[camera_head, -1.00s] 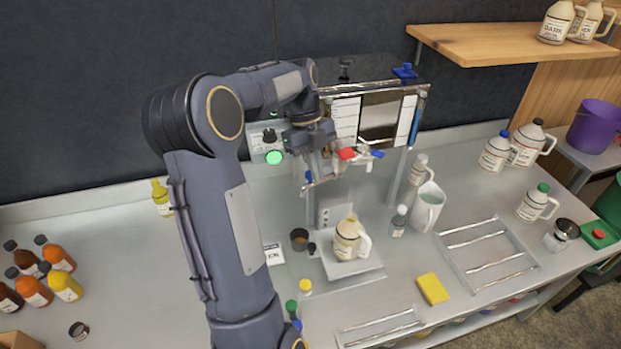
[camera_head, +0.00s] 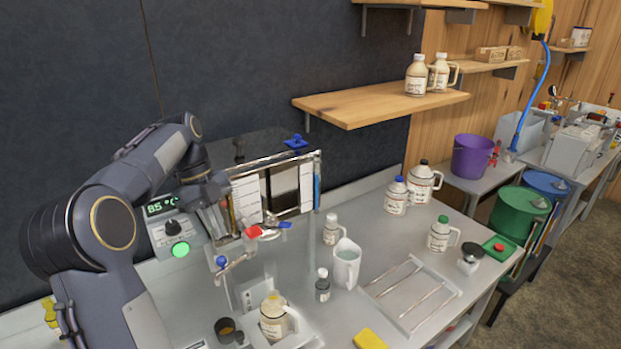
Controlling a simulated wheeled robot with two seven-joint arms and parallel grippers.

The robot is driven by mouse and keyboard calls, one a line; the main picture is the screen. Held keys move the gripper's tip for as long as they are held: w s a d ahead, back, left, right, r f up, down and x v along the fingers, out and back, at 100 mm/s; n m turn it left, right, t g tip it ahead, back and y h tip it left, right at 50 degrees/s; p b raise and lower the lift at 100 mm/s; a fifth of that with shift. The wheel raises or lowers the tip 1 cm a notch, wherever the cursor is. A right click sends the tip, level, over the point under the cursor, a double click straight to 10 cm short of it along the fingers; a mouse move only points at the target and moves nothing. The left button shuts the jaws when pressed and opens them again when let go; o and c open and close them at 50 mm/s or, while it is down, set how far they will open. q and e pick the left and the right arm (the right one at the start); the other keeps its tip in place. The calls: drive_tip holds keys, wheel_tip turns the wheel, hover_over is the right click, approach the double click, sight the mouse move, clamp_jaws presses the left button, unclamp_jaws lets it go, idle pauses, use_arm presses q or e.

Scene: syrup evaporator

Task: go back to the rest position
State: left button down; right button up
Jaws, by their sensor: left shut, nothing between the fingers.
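My left gripper (camera_head: 212,222) is in the head view at the left, shut and empty. It hangs in front of the syrup evaporator (camera_head: 267,195), between the lit temperature box (camera_head: 170,227) and the red valve handle (camera_head: 252,232). I cannot tell whether its fingers touch anything. The box reads about 85 °C and has a glowing green button. My right gripper is out of view. A cream jug (camera_head: 272,318) stands below the evaporator's spout (camera_head: 232,266).
A white pitcher (camera_head: 346,266) and small bottles stand right of the evaporator. A wire rack (camera_head: 412,293) lies on the counter, with capped jugs (camera_head: 396,196) behind it. A wooden shelf (camera_head: 375,103) juts out above. A purple bucket (camera_head: 472,157) stands farther right.

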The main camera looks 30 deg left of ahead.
use_arm(q)
drive_tip(key=s+d+r+n+t+y, duration=0.1)
drive_tip(key=s+d+n, duration=0.2)
drive_tip(key=d+n, duration=0.3)
drive_tip(key=s+d+n+t, duration=0.2)
drive_tip(key=s+d+n, duration=0.15)
drive_tip(key=d, duration=0.45)
drive_tip(key=s+d+f+n+t, duration=0.3)
drive_tip(key=s+d+f+n, duration=0.5)
drive_tip(key=s+d+n, duration=0.2)
drive_tip(key=shift+s+d+n+h, duration=0.15)
drive_tip(key=shift+d+n+h, duration=0.35)
drive_tip(key=shift+n, duration=0.45)
